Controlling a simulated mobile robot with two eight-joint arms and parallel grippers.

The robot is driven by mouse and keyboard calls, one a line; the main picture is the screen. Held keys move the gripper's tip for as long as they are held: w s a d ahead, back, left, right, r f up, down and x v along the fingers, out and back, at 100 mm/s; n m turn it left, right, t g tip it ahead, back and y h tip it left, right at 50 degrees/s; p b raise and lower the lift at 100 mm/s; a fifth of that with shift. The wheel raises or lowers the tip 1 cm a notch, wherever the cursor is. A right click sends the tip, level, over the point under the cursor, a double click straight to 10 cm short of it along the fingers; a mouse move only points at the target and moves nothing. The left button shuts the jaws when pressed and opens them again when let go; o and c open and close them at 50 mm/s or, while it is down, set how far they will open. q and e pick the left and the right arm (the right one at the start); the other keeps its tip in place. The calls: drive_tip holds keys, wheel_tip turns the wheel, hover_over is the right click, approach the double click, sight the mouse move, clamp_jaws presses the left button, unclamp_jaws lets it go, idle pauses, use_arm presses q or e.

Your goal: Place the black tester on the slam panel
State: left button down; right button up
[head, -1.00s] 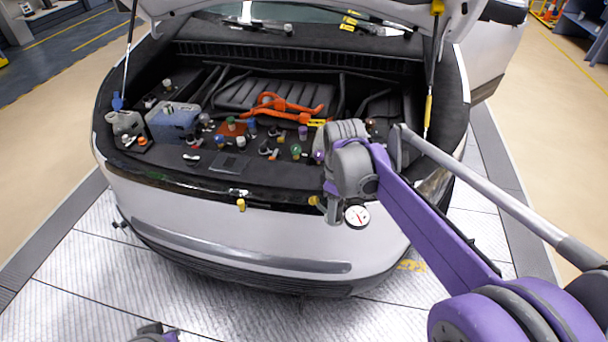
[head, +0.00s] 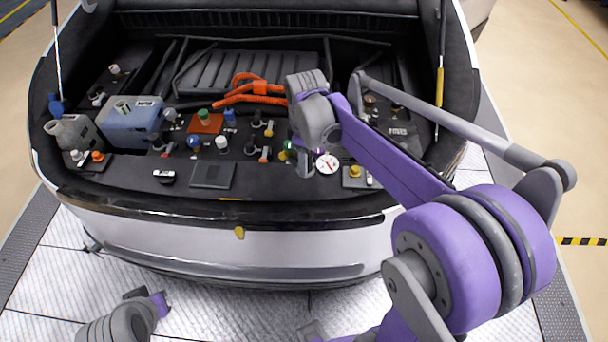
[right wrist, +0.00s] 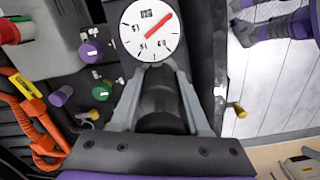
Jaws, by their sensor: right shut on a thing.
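The black tester has a round white dial with a red needle (head: 327,163). My right gripper (head: 305,167) is shut on it and holds it over the right front part of the engine bay. In the right wrist view the dial (right wrist: 150,32) faces the camera, and the tester's black body (right wrist: 160,103) lies between the fingers (right wrist: 153,70). The slam panel (head: 130,187) is the dark strip along the bay's front edge. I cannot tell whether the tester touches anything below. Part of my left arm's end (head: 140,312) shows at the bottom left; its jaws are unclear.
A dark rectangular plate (head: 213,175) lies at the front middle. Several coloured caps, a blue-grey tank (head: 131,124) and orange cables (head: 255,90) fill the bay. A yellow-capped fitting (head: 355,172) is right of the dial.

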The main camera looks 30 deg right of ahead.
wheel_tip(320, 180, down, 2)
drive_tip(key=shift+s+f, duration=0.1)
drive_tip(key=shift+f, duration=2.4)
drive_tip(key=shift+f, duration=0.2)
drive_tip(key=o, duration=1.2)
drive_tip(key=shift+c, duration=0.2)
